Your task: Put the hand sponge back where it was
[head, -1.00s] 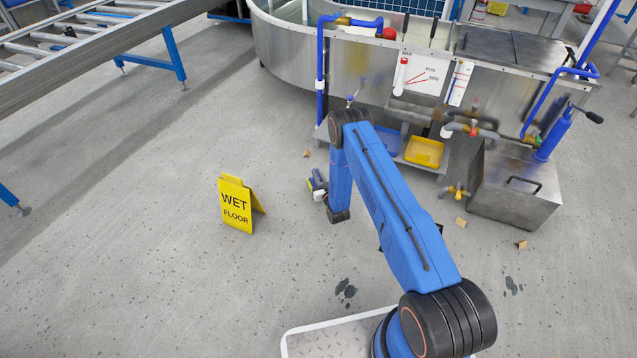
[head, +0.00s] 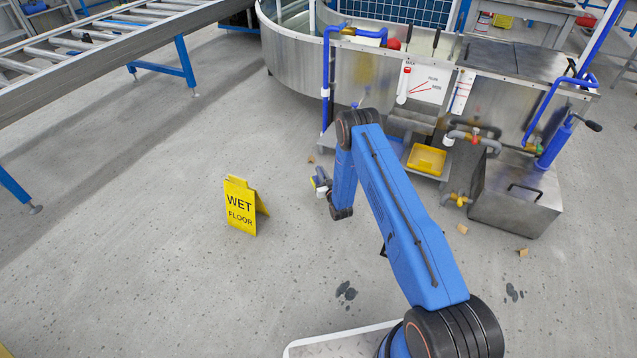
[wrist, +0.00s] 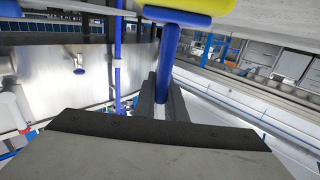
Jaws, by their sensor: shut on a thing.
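In the wrist view, my gripper (wrist: 165,98) is shut on the blue handle of the hand sponge (wrist: 169,55). The handle runs up from between the dark fingers to a blue cross-piece, with a yellow-green part at the top edge of the picture. In the head view, my gripper hangs low beyond my blue arm and is mostly hidden. I cannot tell which spot the sponge came from.
A yellow wet floor sign (head: 241,207) stands left of my arm. Ahead is the steel tank (head: 295,50) with blue pipes, a yellow tray (head: 427,159) on its low shelf, and a steel box (head: 515,195) at right. A roller conveyor (head: 110,55) is upper left.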

